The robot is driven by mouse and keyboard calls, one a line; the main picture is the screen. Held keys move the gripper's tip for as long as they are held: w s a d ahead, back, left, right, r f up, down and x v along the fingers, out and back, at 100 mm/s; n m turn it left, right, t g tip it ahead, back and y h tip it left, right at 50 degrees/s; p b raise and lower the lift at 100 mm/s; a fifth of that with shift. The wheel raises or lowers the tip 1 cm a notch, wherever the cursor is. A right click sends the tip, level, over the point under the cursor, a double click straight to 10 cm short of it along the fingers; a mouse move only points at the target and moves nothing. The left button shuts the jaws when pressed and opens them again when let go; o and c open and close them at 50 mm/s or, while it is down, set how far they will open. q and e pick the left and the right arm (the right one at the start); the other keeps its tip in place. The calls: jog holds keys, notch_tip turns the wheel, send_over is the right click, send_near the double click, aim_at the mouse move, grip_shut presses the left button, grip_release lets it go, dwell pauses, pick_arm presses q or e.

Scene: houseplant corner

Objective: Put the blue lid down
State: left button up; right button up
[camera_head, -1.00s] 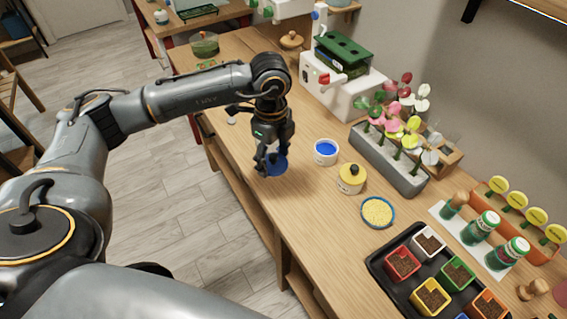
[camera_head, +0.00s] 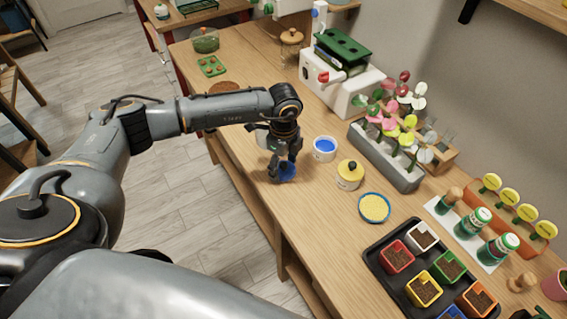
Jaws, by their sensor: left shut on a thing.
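The blue lid (camera_head: 288,171) is at my left gripper (camera_head: 279,175), near the front edge of the wooden bench. The gripper points down and is shut on the lid, partly hiding it. I cannot tell whether the lid touches the bench top. A white tub with blue inside (camera_head: 325,148) stands just to the right of the lid, apart from it. My right gripper is not in view.
A black tray (camera_head: 379,255) holds several coloured pots. A grey planter (camera_head: 385,158) of flowers stands behind. Bare wood lies around the gripper.

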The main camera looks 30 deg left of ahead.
aim_at(283, 164)
pick_arm(q)
jog(key=o, duration=0.9)
jog(key=shift+f, duration=0.1)
jog(key=shift+c, duration=0.2)
jog(key=shift+r, duration=0.5)
notch_tip(283, 164, up, 11)
jog(key=b, duration=0.3)
jog(key=shift+r, duration=0.2)
jog(key=shift+f, duration=0.1)
